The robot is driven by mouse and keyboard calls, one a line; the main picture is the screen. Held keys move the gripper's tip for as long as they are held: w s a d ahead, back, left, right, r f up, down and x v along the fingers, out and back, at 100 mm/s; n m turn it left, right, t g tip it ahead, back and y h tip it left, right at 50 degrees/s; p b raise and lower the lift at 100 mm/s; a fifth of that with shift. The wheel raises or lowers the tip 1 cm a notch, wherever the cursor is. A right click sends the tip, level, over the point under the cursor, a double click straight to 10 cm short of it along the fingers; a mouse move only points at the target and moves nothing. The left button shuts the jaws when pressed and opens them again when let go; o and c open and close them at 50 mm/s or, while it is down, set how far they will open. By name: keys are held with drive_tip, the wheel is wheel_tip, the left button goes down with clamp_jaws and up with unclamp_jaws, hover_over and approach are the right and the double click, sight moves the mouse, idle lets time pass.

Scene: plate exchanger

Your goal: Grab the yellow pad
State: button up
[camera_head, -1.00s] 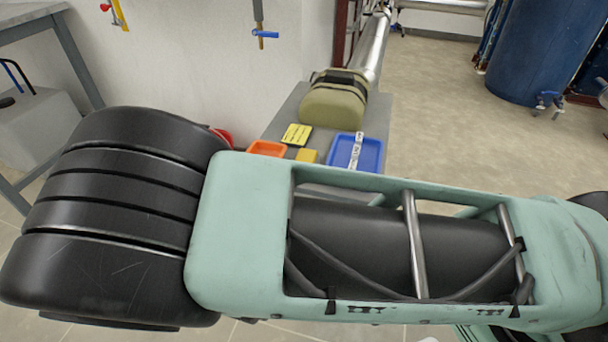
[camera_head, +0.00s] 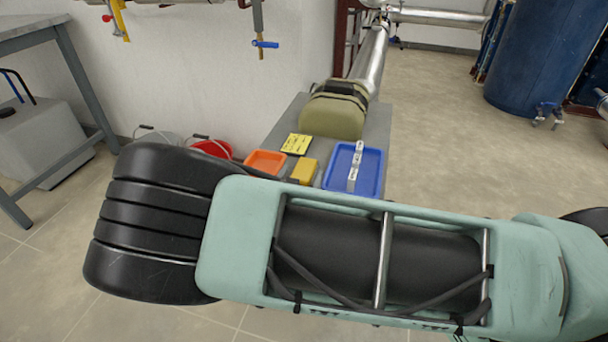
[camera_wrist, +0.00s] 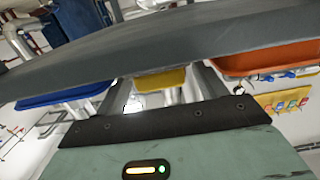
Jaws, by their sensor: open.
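Two yellow things lie on the grey bench. One is a thin flat yellow pad (camera_head: 297,144) with dark marks near the back. The other is a thicker plain yellow block (camera_head: 305,171) at the front, between the orange tray and the blue tray. A yellow thing (camera_wrist: 160,80), seemingly the block, shows upside down in the wrist view. I see no contact. In the head view my gripper is hidden by my arm.
An orange tray (camera_head: 265,162) and a blue tray (camera_head: 370,181) flank the block. A khaki wrapped pipe end (camera_head: 334,112) stands behind on the bench. A red bucket (camera_head: 211,149) is at the left by the wall. The floor (camera_head: 455,135) at right is clear.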

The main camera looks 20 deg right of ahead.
sight(304, 168)
drive_tip(key=x, duration=0.3)
drive_tip(key=shift+w, duration=0.25)
drive_tip(key=shift+r, duration=0.1)
drive_tip(key=c, duration=1.1)
